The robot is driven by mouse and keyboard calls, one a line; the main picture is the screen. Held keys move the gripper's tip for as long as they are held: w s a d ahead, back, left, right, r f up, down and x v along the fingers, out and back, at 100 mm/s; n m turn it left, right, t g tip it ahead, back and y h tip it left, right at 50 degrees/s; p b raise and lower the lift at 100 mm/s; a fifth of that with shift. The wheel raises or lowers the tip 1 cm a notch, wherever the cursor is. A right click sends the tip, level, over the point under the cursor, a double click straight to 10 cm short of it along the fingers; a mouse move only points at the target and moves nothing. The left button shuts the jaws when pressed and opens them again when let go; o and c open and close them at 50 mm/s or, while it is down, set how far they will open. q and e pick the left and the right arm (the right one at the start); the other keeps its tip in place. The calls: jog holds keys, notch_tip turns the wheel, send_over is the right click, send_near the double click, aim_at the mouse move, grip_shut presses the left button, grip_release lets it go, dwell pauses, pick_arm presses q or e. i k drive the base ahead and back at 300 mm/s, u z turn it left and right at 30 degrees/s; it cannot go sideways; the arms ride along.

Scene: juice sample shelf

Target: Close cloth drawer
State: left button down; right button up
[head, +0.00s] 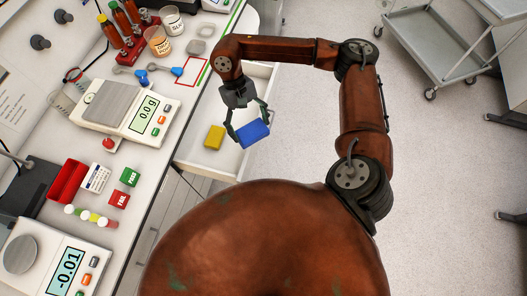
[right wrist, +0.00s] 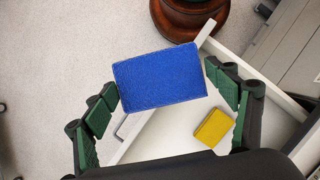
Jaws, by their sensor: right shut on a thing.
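The cloth drawer (head: 192,154) is pulled out from under the bench, white inside. A yellow folded cloth or sponge (head: 214,137) lies in it. My right gripper (head: 249,123) is shut on a blue cloth or sponge (head: 253,134). In the right wrist view the blue piece (right wrist: 160,78) sits between the two green-padded fingers. It appears above the drawer's outer part; its exact height is hard to tell. The yellow piece (right wrist: 213,127) also shows there on the white drawer floor (right wrist: 165,135), apart from the gripper. My left gripper is not in view.
The bench holds two scales (head: 122,108), a red rack of bottles (head: 128,38), cups, blue scoops (head: 163,71) and a red-outlined square. PASS and FAIL blocks (head: 129,176) stand near its edge. A grey cart (head: 440,40) stands at the back right. The floor between is clear.

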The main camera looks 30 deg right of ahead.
aim_at(232, 164)
jog(key=u, duration=1.15)
jog(key=k, duration=1.2)
jog(key=z, duration=1.65)
